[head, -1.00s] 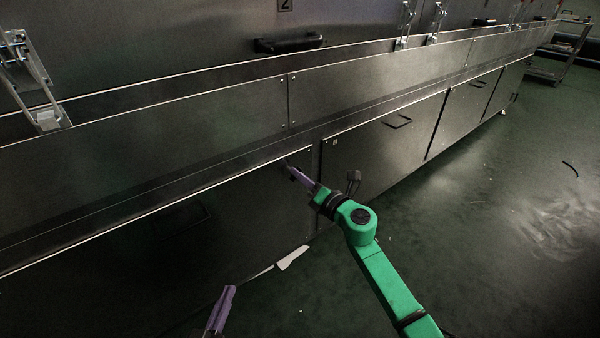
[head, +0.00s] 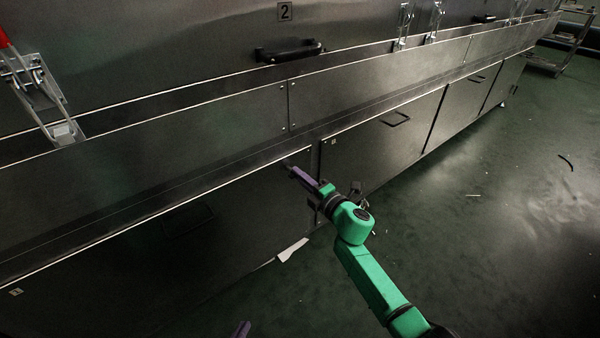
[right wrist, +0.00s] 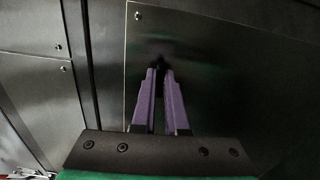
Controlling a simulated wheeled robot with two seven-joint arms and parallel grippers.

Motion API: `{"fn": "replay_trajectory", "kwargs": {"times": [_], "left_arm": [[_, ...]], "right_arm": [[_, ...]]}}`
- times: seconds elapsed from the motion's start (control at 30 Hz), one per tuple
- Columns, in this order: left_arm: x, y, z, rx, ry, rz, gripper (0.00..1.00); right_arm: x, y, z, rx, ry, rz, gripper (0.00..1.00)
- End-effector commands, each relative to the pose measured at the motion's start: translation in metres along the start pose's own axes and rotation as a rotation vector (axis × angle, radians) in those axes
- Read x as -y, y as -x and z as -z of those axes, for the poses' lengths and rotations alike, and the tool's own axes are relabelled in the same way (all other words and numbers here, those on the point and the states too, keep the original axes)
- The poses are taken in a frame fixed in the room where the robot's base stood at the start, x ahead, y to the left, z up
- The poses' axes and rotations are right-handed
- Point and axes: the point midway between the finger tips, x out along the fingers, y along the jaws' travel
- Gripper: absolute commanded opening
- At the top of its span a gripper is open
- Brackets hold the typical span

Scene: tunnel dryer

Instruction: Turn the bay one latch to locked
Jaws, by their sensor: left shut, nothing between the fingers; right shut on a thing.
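My right gripper (head: 290,166), with purple fingers on a green arm, is at the upper right corner of the lower left cabinet door (head: 235,215). In the right wrist view its fingers (right wrist: 159,72) point at the metal panel and close on a small dark piece (right wrist: 160,61), which looks like the latch. The fingers hide most of it, and I cannot tell which way it is turned. My left gripper (head: 243,329) shows only as a purple tip at the bottom edge. It is shut and empty, away from the door.
A long steel dryer housing runs across the view, with a black handle (head: 290,50) below a number 2 plate (head: 285,12). Upright metal clamps (head: 38,98) stand along its ledge. A white scrap (head: 292,250) lies on the green floor. The floor at right is mostly clear.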

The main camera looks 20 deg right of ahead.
Motion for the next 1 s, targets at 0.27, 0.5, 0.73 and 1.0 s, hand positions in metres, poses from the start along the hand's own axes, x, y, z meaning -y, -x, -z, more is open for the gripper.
{"fn": "replay_trajectory", "kwargs": {"times": [0.27,0.5,0.73,1.0], "left_arm": [[-0.0024,0.0026,0.0103,0.002,-0.005,-0.001,0.00],[-0.0013,0.0033,0.0089,0.008,-0.007,0.001,0.00],[-0.0008,0.0036,0.0076,0.011,-0.009,0.001,0.00],[-0.0011,0.0037,0.0069,0.012,-0.009,0.001,0.00]], "right_arm": [[0.0006,0.0002,-0.0003,0.001,-0.078,0.001,0.00],[0.0012,0.0002,-0.0003,0.001,-0.089,0.001,0.00],[0.0012,0.0002,-0.0002,0.001,-0.088,0.001,0.19],[0.0007,0.0001,0.0000,0.000,-0.086,0.000,0.41]]}}
